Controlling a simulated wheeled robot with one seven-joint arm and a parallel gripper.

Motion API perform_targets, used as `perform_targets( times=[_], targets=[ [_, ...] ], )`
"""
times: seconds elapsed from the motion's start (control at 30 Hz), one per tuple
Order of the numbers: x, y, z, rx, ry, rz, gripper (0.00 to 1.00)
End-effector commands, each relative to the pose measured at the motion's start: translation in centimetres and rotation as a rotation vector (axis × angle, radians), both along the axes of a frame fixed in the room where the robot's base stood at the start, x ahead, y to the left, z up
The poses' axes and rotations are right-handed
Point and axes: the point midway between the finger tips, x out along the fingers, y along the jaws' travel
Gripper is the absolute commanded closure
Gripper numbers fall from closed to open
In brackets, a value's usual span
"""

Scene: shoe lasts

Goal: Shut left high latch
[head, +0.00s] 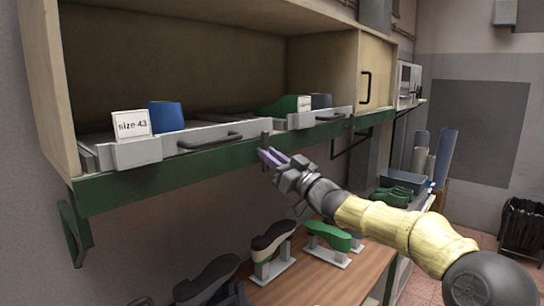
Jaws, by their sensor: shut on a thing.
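A small grey latch (265,138) stands upright on the green front rail of the high shelf, between the two pull-out trays. My gripper (268,156) has purple fingers and reaches up to this latch from the lower right. The fingers are shut on the latch at its lower part, and they hide that part. I cannot tell from this view whether the latch is fully turned.
The left tray (215,134) carries a "size 43" card (130,123) and a blue block (166,115). The right tray (318,122) holds a green last (283,106). A closed cabinet door (374,70) is at the right. Several lasts stand on the wooden bench (330,275) below.

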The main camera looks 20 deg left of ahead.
Motion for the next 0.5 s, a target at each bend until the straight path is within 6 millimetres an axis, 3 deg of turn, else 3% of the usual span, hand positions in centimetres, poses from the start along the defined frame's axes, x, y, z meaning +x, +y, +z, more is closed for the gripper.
perform_targets(
  times=[0.27, 0.3, 0.4, 0.5],
  targets=[
    [0.10, 0.05, -0.51, -0.008, 0.002, 0.000, 1.00],
    [0.09, 0.05, -0.51, -0.008, 0.002, 0.000, 0.81],
    [0.09, 0.03, -0.42, -0.007, 0.002, 0.000, 0.61],
    [0.06, 0.03, -0.30, -0.005, 0.001, 0.000, 0.61]
  ],
)
